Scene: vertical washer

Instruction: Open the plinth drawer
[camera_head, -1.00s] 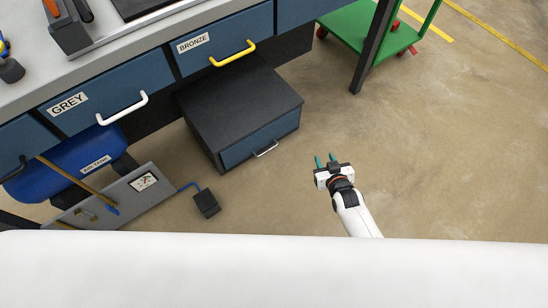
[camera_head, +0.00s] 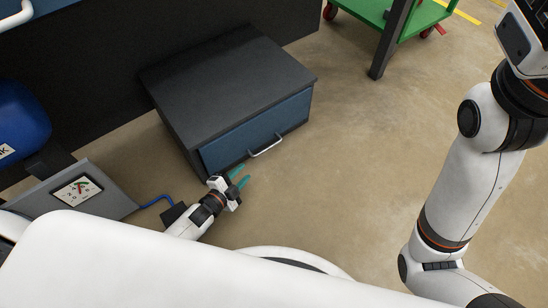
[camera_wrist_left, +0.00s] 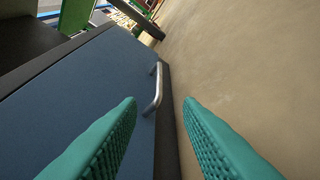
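The plinth (camera_head: 228,75) is a low dark grey box on the floor. Its blue plinth drawer (camera_head: 225,147) looks shut, with a silver bar handle (camera_head: 266,147) on the front. My left gripper (camera_head: 245,173) is low in front of the drawer, a little left of and below the handle, with its teal fingers apart and nothing between them. In the left wrist view the handle (camera_wrist_left: 154,90) shows ahead between the open fingers, near the left fingertip and apart from it. My right arm (camera_head: 465,190) rises at the right; its gripper is out of frame.
A grey box with a gauge (camera_head: 77,191) and a blue tank (camera_head: 20,120) stand at the left. A green cart (camera_head: 440,15) and a dark post (camera_head: 390,40) are at the top right. The floor (camera_head: 345,150) right of the plinth is clear.

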